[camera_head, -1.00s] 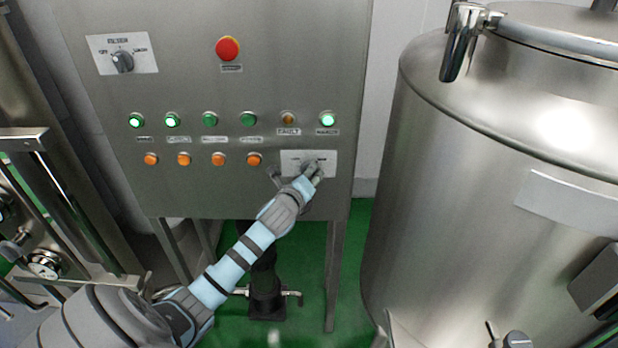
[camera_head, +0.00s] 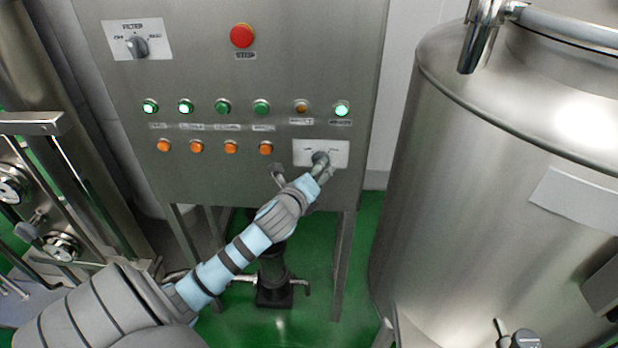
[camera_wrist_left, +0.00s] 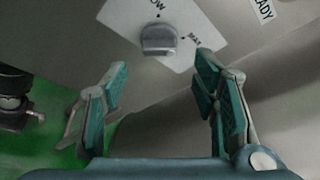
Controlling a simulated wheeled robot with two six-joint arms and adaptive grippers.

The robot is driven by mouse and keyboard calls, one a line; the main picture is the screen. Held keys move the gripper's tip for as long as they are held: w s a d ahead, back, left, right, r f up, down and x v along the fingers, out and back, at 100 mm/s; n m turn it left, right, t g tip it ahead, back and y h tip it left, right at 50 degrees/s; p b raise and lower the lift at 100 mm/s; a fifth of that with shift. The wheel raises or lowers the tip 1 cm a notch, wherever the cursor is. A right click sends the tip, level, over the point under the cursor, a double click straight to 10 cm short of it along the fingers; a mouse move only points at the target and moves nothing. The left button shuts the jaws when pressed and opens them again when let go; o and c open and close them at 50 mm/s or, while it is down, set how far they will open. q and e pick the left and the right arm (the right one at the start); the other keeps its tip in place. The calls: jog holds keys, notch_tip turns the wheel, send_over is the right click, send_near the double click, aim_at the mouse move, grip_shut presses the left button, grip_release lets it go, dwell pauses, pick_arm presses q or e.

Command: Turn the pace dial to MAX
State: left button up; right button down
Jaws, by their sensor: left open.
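The pace dial (camera_wrist_left: 159,40) is a grey knob on a white plate (camera_wrist_left: 125,13) with LOW and MAX marks. In the left wrist view it sits ahead of and between the fingertips of my left gripper (camera_wrist_left: 158,75), which is open and apart from it. MAX is printed to the right of the knob. In the head view the dial (camera_head: 320,159) is at the panel's lower right, partly behind my left gripper (camera_head: 302,175). Where its pointer stands is hard to tell. My right gripper is not in view.
The steel control panel (camera_head: 215,75) also carries a red stop button (camera_head: 242,36), a FILTER switch (camera_head: 137,46), several lit or green lamps and several orange buttons (camera_head: 197,146). A large steel tank (camera_head: 470,200) stands close on the right. Green floor (camera_head: 330,310) shows below.

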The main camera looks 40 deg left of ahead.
pick_arm(q)
jog(key=v, duration=0.6)
jog(key=shift+s, duration=0.35)
jog(key=shift+w+r, duration=0.1)
